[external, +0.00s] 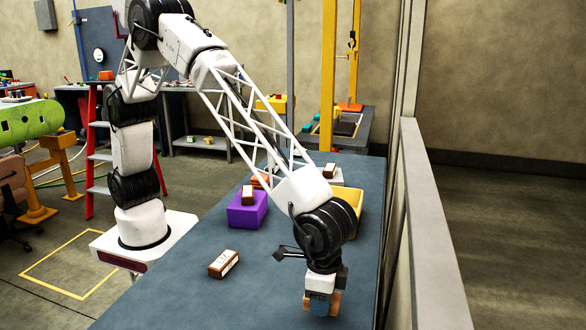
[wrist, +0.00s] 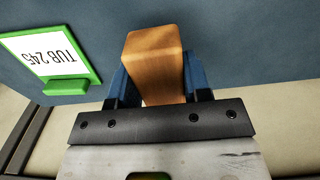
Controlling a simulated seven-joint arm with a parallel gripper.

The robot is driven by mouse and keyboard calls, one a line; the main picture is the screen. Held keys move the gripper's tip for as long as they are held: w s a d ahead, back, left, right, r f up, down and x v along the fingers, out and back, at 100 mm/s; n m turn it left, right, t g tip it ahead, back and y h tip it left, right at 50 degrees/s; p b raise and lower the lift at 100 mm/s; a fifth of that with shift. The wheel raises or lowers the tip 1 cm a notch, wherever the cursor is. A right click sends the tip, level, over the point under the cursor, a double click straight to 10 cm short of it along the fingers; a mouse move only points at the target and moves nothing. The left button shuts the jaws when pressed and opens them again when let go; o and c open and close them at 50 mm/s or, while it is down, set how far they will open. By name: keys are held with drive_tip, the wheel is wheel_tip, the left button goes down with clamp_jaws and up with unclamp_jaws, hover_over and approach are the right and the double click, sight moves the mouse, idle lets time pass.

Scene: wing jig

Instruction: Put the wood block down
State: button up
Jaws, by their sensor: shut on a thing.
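A plain orange-brown wood block (wrist: 154,55) is between the two blue fingers of my gripper (wrist: 155,85) in the wrist view. The fingers press on its two sides. In the external view my gripper (external: 321,303) points down near the front right of the blue-grey table (external: 180,300). The wood block (external: 336,302) shows beside the fingers there. I cannot tell whether its underside touches the table.
A labelled brown block (external: 223,264) lies on the table to the left. A purple bin (external: 247,214) and a yellow bin (external: 350,205) stand farther back. A green-framed card reading "TUB 245" (wrist: 55,55) is left of the block. A low wall (external: 425,230) runs along the right.

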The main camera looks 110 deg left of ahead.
drive_tip(key=shift+f, duration=1.5)
drive_tip(key=shift+f, duration=0.15)
drive_tip(key=o, duration=0.9)
drive_tip(key=shift+o, duration=0.2)
wheel_tip(320, 180, up, 12)
drive_tip(key=shift+r, duration=0.15)
